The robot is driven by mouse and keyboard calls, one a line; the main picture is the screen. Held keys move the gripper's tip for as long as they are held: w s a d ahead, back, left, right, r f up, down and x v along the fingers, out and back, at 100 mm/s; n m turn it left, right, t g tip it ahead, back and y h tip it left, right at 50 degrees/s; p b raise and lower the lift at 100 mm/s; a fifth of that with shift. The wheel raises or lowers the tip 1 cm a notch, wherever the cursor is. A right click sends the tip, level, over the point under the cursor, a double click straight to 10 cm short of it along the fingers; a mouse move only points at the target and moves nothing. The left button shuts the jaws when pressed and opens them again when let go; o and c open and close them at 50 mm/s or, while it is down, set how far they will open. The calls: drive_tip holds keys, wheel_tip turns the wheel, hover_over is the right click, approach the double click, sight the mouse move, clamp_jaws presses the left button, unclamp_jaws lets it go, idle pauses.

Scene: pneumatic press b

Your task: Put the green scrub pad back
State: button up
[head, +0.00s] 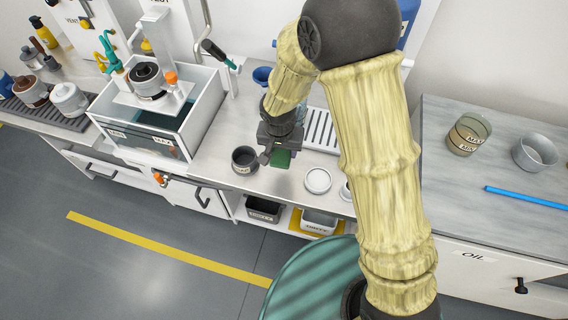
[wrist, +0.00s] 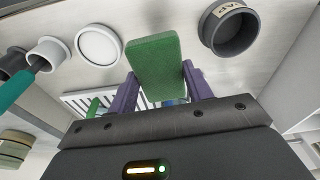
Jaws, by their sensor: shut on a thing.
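The green scrub pad (head: 281,159) is a flat block held at my gripper (head: 270,150), over the white counter between a dark cup and a white round dish. In the wrist view the pad (wrist: 155,62) stands between the two purple fingers of my gripper (wrist: 158,80), which are shut on it. Its far end sticks out past the fingertips. The pad looks clear of the cup and dish; I cannot tell how high it is above the counter.
The dark labelled cup (head: 244,160) stands left of the pad, the white dish (head: 318,181) right of it. A slotted rack (head: 322,128) lies behind. A glass-walled press (head: 150,115) stands farther left. Bins, one dark (head: 264,209) and one white (head: 320,222), sit below the counter edge.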

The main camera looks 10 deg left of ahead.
drive_tip(key=shift+r, duration=0.1)
hover_over(282, 172)
drive_tip(key=shift+s+f, duration=0.2)
drive_tip(key=shift+f, duration=2.75)
drive_tip(key=shift+f, duration=0.1)
drive_tip(key=shift+f+p, duration=0.4)
drive_tip(key=shift+f, duration=1.35)
drive_tip(key=shift+f, duration=0.25)
drive_tip(key=o, duration=1.2)
